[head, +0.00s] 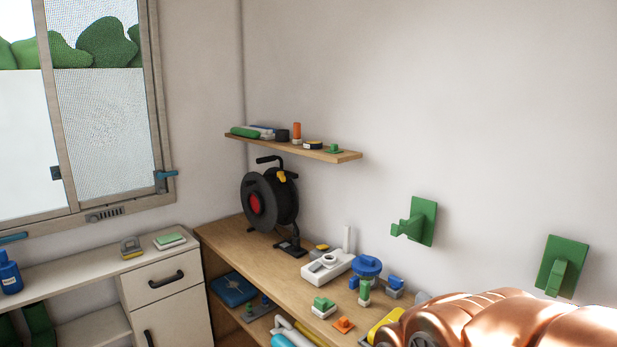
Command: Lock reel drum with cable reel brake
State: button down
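The cable reel (283,203) stands upright on the wooden bench in the corner, below the wall shelf. It has a black drum with a red hub (255,204), a black carrying handle (268,159) on top and a black foot on the bench. A small yellow-orange part (282,176) sits at the upper right of the drum; I cannot tell whether it is the brake, or how it is set. My gripper is not in view. A copper-coloured part of my arm fills the lower right corner, well apart from the reel.
The wooden bench (222,232) holds a white device (328,267), a blue round item (366,266) and several small blocks right of the reel. A wall shelf (343,156) with small items overhangs the reel. Green hooks (423,221) are on the wall. A white cabinet (165,285) stands left.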

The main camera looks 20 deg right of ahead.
aim_at(280, 175)
jog(key=u, duration=0.35)
jog(key=i, duration=0.95)
jog(key=u, duration=0.6)
